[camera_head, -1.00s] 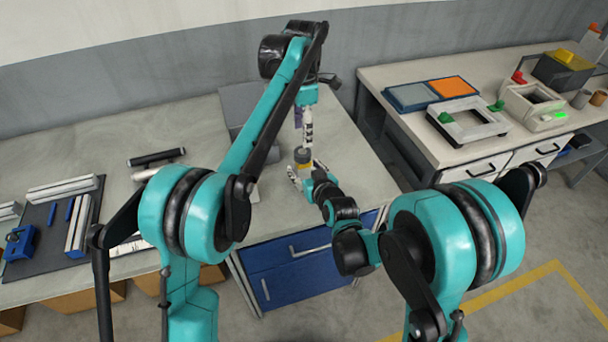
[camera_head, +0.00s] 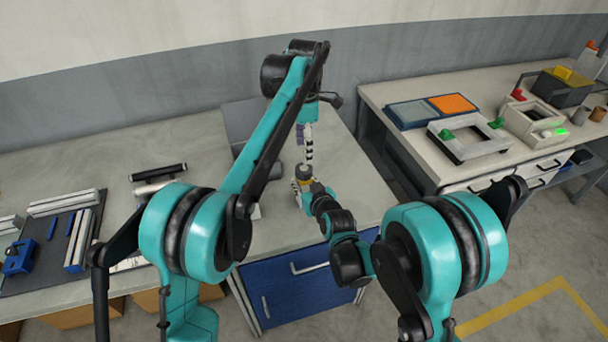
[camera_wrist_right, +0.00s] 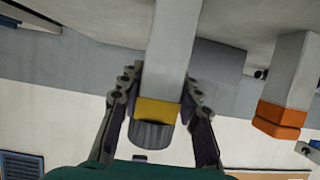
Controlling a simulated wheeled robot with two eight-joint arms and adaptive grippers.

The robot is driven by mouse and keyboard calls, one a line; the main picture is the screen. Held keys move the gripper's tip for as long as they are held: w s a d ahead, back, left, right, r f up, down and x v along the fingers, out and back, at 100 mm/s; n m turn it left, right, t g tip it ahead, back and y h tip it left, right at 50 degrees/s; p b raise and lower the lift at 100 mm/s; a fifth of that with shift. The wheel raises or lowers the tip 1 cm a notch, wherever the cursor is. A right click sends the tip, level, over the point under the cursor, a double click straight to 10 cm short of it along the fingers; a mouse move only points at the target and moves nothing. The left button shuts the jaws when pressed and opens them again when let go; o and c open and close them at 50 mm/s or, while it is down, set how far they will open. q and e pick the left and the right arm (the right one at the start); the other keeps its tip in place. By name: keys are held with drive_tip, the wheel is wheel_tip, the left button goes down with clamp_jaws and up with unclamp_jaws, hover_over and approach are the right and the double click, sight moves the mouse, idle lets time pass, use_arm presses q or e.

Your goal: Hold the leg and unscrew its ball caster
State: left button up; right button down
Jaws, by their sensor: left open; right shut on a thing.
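The leg (camera_wrist_right: 172,60) is a pale grey square post, which fills the middle of the right wrist view. Its end has a yellow band (camera_wrist_right: 157,112) and a dark grey ribbed round piece (camera_wrist_right: 152,134), which seems to be the ball caster's part. In the head view this grey end (camera_head: 303,170) shows small above the worktop. My right gripper (camera_wrist_right: 160,78) is shut on the leg, one finger on each side. My left gripper (camera_head: 308,158) is open and points down just above the grey end, apart from it as far as I can tell.
A second pale post with an orange end (camera_wrist_right: 281,120) stands beside the leg in the right wrist view. Dark bars (camera_head: 158,171) and a dark mat (camera_head: 40,262) with parts lie left on the worktop (camera_head: 205,140). A side table (camera_head: 385,93) with trays stands right.

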sight(304, 168)
use_arm(q)
drive_tip(key=m, duration=2.9)
drive_tip(key=shift+m, duration=0.3)
drive_tip(key=m, duration=0.4)
drive_tip(key=shift+m, duration=0.4)
drive_tip(key=m, duration=1.8)
drive_tip(key=shift+w+m, duration=0.1)
drive_tip(key=shift+m, duration=0.3)
drive_tip(key=shift+f, duration=4)
